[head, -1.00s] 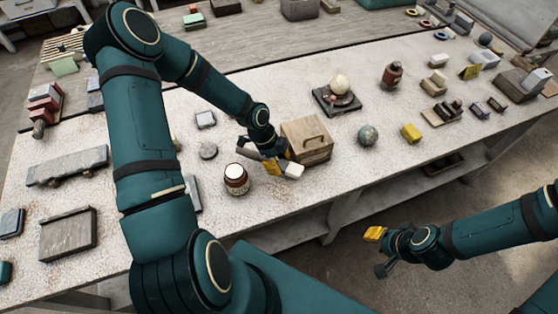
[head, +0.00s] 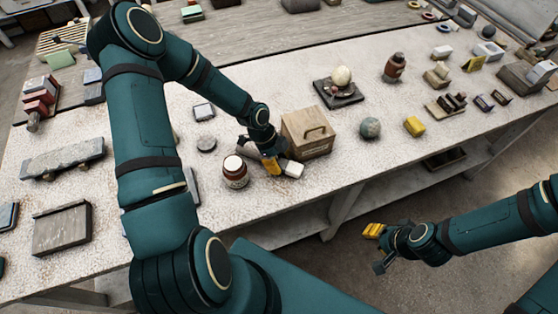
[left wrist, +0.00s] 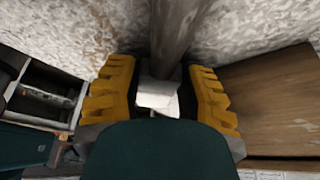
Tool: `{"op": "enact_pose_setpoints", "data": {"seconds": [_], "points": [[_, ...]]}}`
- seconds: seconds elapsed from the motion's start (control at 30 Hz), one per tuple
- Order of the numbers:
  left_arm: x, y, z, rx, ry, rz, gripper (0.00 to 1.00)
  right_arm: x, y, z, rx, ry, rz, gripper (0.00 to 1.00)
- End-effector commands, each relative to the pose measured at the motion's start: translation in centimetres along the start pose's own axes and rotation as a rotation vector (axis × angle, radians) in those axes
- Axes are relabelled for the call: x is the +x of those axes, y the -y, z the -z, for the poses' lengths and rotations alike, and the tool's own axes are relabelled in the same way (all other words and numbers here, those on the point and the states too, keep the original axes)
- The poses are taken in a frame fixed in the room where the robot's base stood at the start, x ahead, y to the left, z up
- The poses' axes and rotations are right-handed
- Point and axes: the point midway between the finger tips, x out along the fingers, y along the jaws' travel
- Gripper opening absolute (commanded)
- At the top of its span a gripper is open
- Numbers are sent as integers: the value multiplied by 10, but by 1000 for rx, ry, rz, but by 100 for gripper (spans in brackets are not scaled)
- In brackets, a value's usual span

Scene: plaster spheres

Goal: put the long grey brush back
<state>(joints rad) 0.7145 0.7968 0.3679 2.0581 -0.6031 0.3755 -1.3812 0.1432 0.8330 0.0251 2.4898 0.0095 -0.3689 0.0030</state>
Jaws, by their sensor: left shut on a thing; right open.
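My left gripper (head: 268,163) is low over the table, just left of the wooden box. In the left wrist view its yellow-padded fingers (left wrist: 160,98) are on either side of a long grey rod (left wrist: 180,30) with a white block-like end (left wrist: 158,95). I take this to be the long grey brush; its grey part shows left of the gripper (head: 247,148) and its white end to the right (head: 292,169). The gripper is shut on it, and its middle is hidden. Whether it touches the table I cannot tell. My right gripper (head: 376,248) is open and empty, off the table's front edge.
The wooden box (head: 307,135) with a handle stands close to the right of my left gripper. A grey round stone (head: 206,144) lies further left. A speckled sphere (head: 370,128) is right of the box.

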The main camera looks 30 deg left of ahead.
Motion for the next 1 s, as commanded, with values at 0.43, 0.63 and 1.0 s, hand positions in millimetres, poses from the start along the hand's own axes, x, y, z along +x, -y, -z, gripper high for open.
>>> {"op": "enact_pose_setpoints", "data": {"seconds": [0.43,0.63,1.0], "points": [[6,0,-3,0,0,0,70,5,-2,-1,0,0,0,34],[6,1,-2,0,0,2,70,5,-2,-1,0,0,0,34],[-37,1,-4,-1,2,5,70,5,-2,-1,0,0,0,34]]}}
